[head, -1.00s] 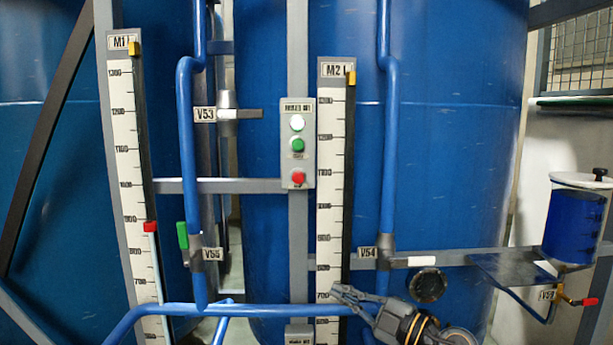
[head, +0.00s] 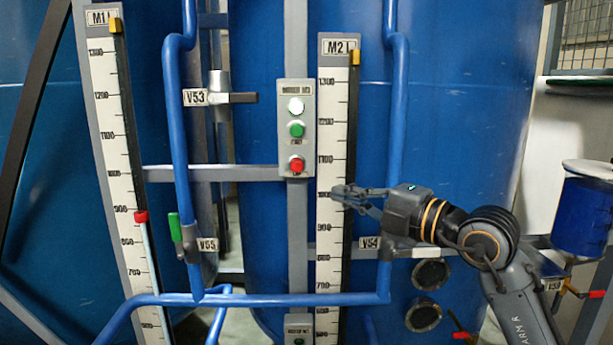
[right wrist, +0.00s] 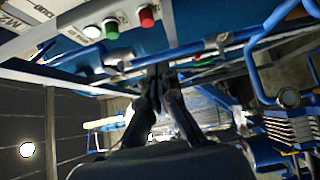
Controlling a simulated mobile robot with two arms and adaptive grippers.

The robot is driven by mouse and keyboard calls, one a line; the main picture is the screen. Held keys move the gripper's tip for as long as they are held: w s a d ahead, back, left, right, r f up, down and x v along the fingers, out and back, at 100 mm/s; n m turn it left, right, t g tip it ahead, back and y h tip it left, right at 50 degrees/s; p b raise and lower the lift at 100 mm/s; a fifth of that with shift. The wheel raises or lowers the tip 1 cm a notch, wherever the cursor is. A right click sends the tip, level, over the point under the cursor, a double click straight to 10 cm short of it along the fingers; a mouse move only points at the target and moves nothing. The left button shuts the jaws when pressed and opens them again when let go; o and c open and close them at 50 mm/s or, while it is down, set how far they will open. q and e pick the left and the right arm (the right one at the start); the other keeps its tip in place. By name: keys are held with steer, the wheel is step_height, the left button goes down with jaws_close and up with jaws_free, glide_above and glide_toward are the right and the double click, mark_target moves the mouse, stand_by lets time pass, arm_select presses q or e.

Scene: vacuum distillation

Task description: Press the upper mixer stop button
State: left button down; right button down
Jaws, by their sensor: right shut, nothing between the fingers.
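The upper mixer panel (head: 296,150) is a grey box on the vertical post between the two scales. It carries a white lamp or button (head: 296,106), a green button (head: 296,129) and a red stop button (head: 297,165) at the bottom. My right gripper (head: 335,192) is shut and empty, in front of the M2 scale, to the right of and a little below the red button, apart from it in the picture. In the right wrist view the fingers (right wrist: 158,72) are together, and the red button (right wrist: 146,17) shows above them. My left gripper is not in view.
A second panel (head: 299,328) is partly visible at the bottom. Blue pipes (head: 175,130) and the M1 scale (head: 122,150) stand to the left. Valve V54 (head: 385,248) is behind my right arm. A blue container (head: 583,215) stands at the far right.

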mark_target(297, 165)
steer(key=w+d+p+x, duration=0.2)
steer(key=p+x, duration=0.3)
steer(key=x, duration=0.7)
steer(key=shift+w+a, duration=0.1)
steer(key=shift+w, duration=0.05)
